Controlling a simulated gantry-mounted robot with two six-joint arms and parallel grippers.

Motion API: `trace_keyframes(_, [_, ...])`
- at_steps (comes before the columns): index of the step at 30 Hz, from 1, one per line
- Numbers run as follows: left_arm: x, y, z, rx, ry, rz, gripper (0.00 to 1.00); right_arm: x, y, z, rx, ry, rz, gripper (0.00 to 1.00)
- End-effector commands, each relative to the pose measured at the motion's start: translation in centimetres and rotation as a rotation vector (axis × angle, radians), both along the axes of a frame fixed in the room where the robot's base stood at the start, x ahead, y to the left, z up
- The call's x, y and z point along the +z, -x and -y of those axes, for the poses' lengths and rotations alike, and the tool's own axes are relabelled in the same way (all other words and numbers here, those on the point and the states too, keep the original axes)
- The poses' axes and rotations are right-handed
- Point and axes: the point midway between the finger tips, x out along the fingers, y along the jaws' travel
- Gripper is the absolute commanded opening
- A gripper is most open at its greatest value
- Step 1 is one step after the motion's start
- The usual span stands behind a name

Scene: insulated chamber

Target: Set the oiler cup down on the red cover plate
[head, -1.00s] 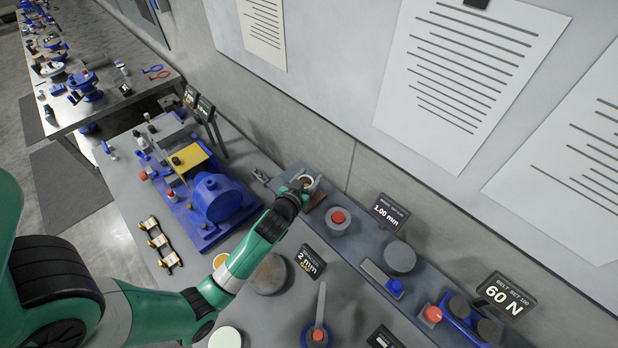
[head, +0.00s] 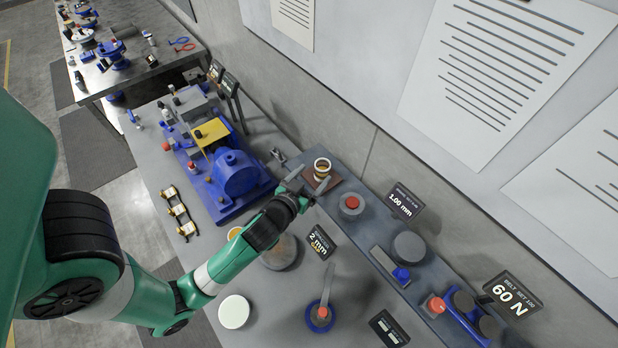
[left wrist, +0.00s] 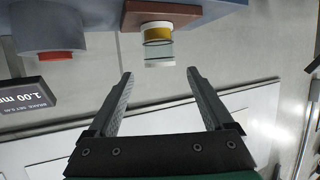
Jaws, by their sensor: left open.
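The oiler cup (head: 322,166), a small clear cup with pale ends and yellow oil, stands upright on the brownish-red cover plate (head: 334,183). The left wrist view is upside down; there the oiler cup (left wrist: 158,36) hangs from the cover plate (left wrist: 185,11), its base touching it. My left gripper (head: 308,181) is open and empty, its fingers pointing toward the cup. In the left wrist view, the fingers of my left gripper (left wrist: 160,74) are spread wide, with a gap between their tips and the cup. My right gripper is not in view.
A blue machine (head: 238,174) with a yellow plate stands left of my left gripper. A grey disc with a red button (head: 351,203) and the 1.00 mm sign (head: 404,201) are to the right. The wall rises close behind the shelf.

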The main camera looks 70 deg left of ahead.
Motion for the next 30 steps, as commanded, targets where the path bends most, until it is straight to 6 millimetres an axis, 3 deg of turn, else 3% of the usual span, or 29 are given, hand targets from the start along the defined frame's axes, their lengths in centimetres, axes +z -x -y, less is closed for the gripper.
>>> trace_keyframes(4, [0.6, 1.2, 1.2, -0.002, 0.000, 0.000, 0.85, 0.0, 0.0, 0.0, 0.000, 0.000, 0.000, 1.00])
trace_keyframes(15, [0.8, 1.5, 1.4, 0.000, 0.001, 0.001, 0.85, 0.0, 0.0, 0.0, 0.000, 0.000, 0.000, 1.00])
trace_keyframes(17, [0.9, 1.4, 1.4, -0.002, 0.000, 0.004, 0.85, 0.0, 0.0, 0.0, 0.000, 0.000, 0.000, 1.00])
trace_keyframes(20, [2.8, -0.5, 1.7, -0.030, -0.011, 0.050, 0.85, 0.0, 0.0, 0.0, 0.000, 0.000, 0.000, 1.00])
trace_keyframes(23, [8.1, -4.9, 3.0, -0.112, -0.042, 0.166, 0.85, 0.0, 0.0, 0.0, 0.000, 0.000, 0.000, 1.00])
trace_keyframes(26, [17.1, -10.0, 6.0, -0.243, -0.092, 0.348, 0.85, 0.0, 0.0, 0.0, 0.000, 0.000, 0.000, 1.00])
trace_keyframes(27, [21.4, -11.6, 7.7, -0.301, -0.119, 0.430, 0.85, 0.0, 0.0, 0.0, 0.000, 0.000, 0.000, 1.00])
trace_keyframes(29, [27.9, -13.1, 10.4, -0.387, -0.160, 0.553, 0.85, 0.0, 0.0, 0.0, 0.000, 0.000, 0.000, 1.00])
trace_keyframes(30, [32.3, -13.4, 12.3, -0.444, -0.191, 0.638, 0.85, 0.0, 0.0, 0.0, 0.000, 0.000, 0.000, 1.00])
